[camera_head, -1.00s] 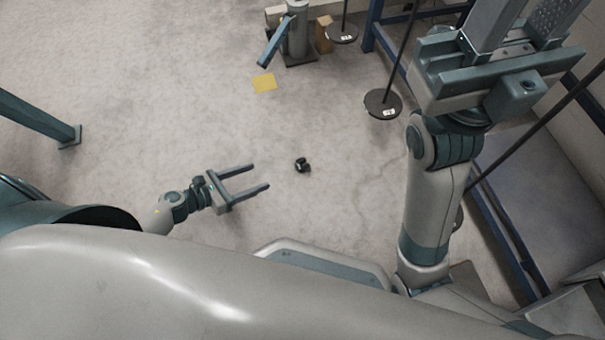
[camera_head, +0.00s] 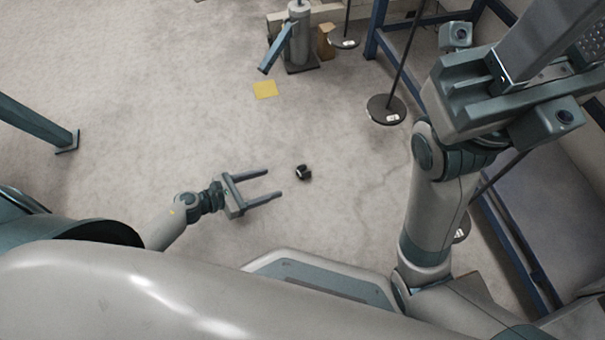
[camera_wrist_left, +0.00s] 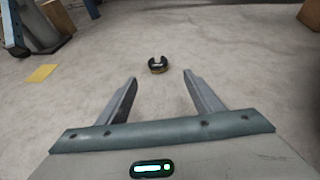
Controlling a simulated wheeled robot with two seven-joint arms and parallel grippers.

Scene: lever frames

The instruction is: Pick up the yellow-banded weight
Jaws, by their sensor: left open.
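The weight (camera_head: 303,172) is a small dark object on the concrete floor in the middle of the head view. In the left wrist view the weight (camera_wrist_left: 158,66) shows a slot facing up and a yellowish-brown trace along its lower edge. My left gripper (camera_head: 274,183) is open and empty, low over the floor, just left of the weight, fingers pointing toward it. In the wrist view the weight lies beyond the fingertips of the gripper (camera_wrist_left: 160,77), roughly centred between them and apart from both. My right arm (camera_head: 430,205) rises at the right; its jaws are not clear.
A yellow square (camera_head: 265,89) lies flat on the floor. Behind it stand a grey post (camera_head: 298,40) and a cardboard box (camera_head: 325,42). A round-based stand (camera_head: 386,110) and blue-framed racking are at the right. Floor around the weight is clear.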

